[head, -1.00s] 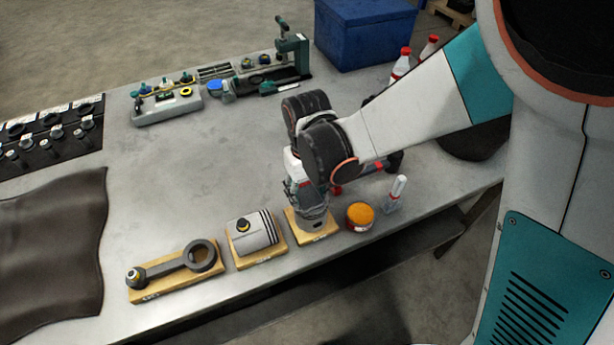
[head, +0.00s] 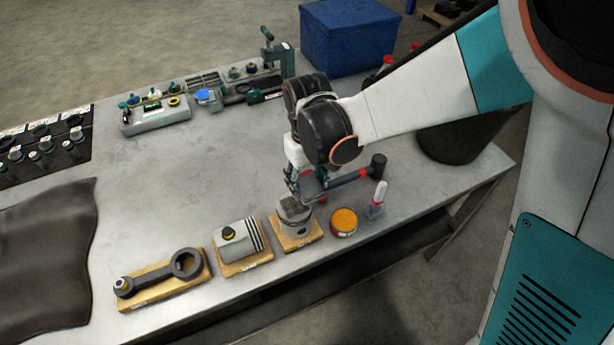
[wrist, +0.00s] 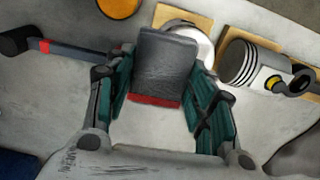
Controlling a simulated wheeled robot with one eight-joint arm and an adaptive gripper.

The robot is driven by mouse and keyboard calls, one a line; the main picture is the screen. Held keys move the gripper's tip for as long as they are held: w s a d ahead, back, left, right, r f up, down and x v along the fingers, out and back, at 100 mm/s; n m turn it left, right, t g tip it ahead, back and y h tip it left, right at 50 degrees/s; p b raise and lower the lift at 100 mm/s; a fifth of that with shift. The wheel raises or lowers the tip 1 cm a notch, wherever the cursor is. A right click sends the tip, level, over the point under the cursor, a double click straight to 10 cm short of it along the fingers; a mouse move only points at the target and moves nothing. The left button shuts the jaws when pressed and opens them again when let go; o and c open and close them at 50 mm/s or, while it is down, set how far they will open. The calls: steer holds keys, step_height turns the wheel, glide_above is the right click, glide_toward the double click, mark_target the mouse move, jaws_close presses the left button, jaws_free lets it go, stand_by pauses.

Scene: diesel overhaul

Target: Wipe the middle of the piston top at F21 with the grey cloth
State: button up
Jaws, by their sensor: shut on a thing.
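My gripper (wrist: 158,100) is shut on the grey cloth (wrist: 165,62), a dark pad with a red strip along its near edge. In the head view my gripper (head: 303,190) and the cloth (head: 312,187) are just behind and above the upright piston (head: 294,222) on its wooden board. In the wrist view the cloth covers much of this piston (wrist: 200,42). I cannot tell whether they touch. A second piston (head: 238,242) lies on its side on the board to the left. The labels are too small to read, so F21 is not confirmed.
An orange-lidded jar (head: 344,222) and a white-and-grey tool (head: 378,198) stand right of the upright piston. A hammer (head: 350,178) lies behind them. A connecting rod (head: 160,273) is at the left. The middle of the bench (head: 190,180) is clear.

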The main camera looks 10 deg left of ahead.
mark_target(307, 183)
steer(key=shift+s+r+p, duration=0.1)
steer(key=shift+r+p, duration=0.75)
steer(key=shift+r, duration=0.9)
